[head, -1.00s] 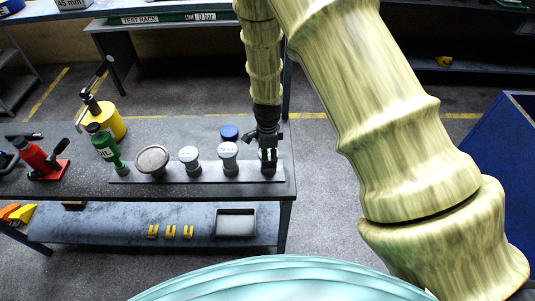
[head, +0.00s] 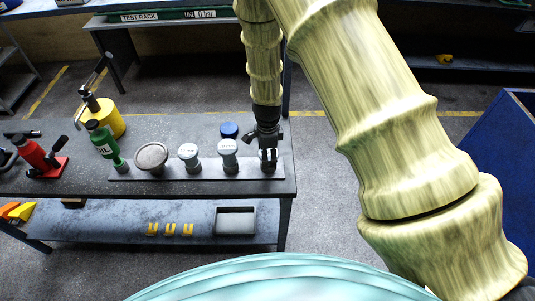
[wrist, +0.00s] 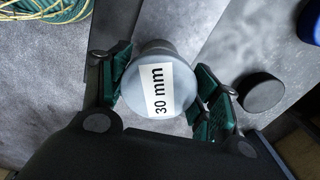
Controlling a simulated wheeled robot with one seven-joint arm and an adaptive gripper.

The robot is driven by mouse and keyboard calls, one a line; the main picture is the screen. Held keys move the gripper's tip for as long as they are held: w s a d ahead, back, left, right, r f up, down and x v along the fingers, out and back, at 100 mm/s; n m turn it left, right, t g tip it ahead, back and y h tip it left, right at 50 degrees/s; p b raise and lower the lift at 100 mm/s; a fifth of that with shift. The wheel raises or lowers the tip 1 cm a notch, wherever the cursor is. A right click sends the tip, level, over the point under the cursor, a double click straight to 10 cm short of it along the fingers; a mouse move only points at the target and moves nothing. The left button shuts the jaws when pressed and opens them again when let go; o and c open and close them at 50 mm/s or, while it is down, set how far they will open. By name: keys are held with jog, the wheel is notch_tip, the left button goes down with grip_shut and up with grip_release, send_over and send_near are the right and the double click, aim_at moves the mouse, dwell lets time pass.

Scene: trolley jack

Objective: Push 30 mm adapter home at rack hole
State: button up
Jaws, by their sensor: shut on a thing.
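The 30 mm adapter (wrist: 163,87) is a grey cylinder with a white "30 mm" label on its round top. In the wrist view it sits between the green-padded fingers of my gripper (wrist: 168,95), which is shut on it. In the head view my gripper (head: 268,158) points down at the right end of the grey rack (head: 205,171) on the bench, and its fingers mostly hide the adapter. The rack hole is hidden below the adapter, so I cannot tell how deep the adapter sits.
Several other pieces stand on the rack, including a wide round-topped one (head: 151,156) and a labelled adapter (head: 228,148) just left of my gripper. A blue round thing (head: 229,130) lies behind. A black disc (wrist: 264,92) lies right of the fingers.

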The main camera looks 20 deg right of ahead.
jog(key=o, duration=1.2)
notch_tip(320, 180, up, 12)
dwell(0.5)
